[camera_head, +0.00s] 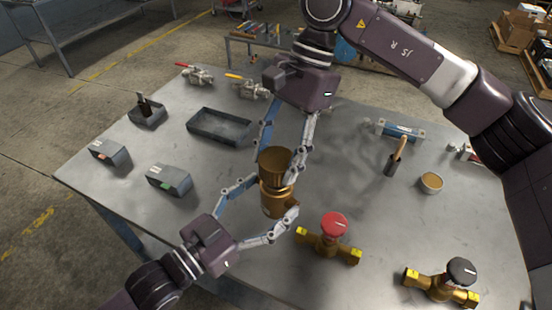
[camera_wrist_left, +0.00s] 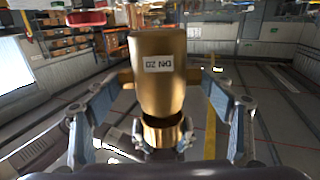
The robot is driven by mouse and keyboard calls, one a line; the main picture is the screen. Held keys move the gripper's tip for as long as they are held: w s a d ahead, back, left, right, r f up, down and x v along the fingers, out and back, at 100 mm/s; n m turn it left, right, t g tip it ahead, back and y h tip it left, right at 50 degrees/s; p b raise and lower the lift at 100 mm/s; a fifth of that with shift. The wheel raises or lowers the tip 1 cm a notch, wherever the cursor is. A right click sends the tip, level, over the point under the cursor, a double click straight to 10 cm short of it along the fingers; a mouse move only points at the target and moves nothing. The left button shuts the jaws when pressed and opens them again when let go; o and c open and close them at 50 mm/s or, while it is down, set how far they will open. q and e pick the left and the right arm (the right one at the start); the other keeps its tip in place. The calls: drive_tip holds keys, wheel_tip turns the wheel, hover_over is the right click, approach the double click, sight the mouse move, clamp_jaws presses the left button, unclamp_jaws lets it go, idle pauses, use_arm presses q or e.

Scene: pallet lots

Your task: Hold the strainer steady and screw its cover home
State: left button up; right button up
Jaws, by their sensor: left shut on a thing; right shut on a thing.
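The brass strainer (camera_head: 274,198) stands upright near the middle of the table. Its brass cover (camera_head: 275,160) sits at its top; I cannot tell how tightly it is seated. My left gripper (camera_head: 271,197) is shut around the strainer's body from the lower left. My right gripper (camera_head: 280,160) reaches down from above and is shut on the cover. In the left wrist view the strainer body (camera_wrist_left: 160,85) fills the middle, with a white label. A brass ring (camera_wrist_left: 163,132) shows below it between my left fingers (camera_wrist_left: 160,145).
A red-wheeled valve (camera_head: 330,238) lies close to the right, and a black-wheeled one (camera_head: 445,280) at the lower right. The table's left front is clear.

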use_arm(q)
drive_tip(key=shift+r, duration=0.2)
use_arm(e)
drive_tip(key=shift+f, duration=0.8)
drive_tip(key=shift+f, duration=0.6)
